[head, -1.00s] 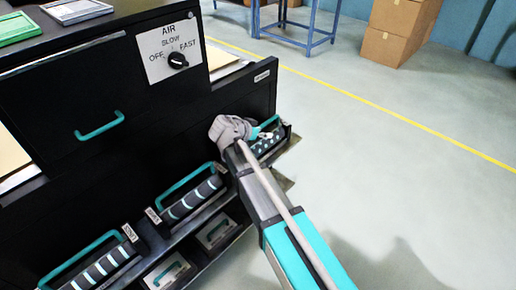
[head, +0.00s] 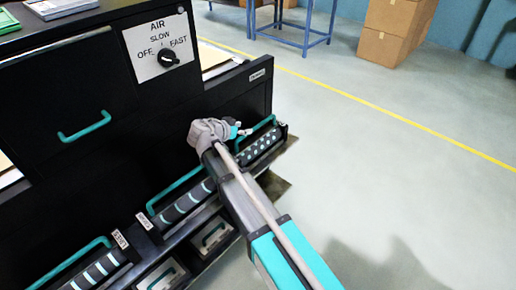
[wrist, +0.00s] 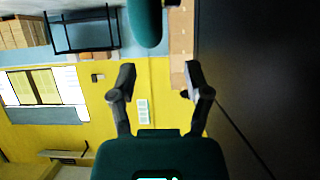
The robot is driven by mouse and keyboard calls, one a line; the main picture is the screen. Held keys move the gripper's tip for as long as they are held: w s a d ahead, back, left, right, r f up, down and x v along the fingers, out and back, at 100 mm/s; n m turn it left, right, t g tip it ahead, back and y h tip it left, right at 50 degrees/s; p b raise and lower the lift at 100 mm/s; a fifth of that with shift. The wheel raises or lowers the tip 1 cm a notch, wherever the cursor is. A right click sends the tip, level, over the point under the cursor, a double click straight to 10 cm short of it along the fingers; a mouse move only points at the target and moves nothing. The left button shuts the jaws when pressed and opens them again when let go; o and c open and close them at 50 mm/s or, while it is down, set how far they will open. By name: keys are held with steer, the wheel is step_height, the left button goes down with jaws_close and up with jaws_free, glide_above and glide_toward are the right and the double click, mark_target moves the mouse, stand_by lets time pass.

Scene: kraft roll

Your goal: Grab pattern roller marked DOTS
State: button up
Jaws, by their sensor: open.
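The roller with pale dots (head: 262,148) lies in the rack at the right end of the black cabinet, with a teal handle (head: 262,124) above it. I cannot read a DOTS label. My gripper (head: 238,130) is beside the handle's left end in the head view; whether they touch is unclear. In the wrist view my gripper (wrist: 158,82) is open, with nothing between its fingertips. A dark teal rounded bar (wrist: 145,20), probably the handle, shows beyond the fingertips at the top.
Two striped rollers, one near the middle (head: 186,203) and one at lower left (head: 98,270), sit in the same rack with teal handles. An AIR dial (head: 168,57) is on the cabinet (head: 60,95). Open floor (head: 400,170) lies to the right.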

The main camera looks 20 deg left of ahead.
mark_target(254, 128)
steer(key=shift+w+d+f, duration=0.15)
steer(key=shift+w, duration=0.1)
steer(key=shift+b+x, duration=1.3)
steer(key=shift+x, duration=1.3)
steer(key=shift+s+d+f, duration=0.15)
steer(key=shift+d, duration=0.05)
jaws_close()
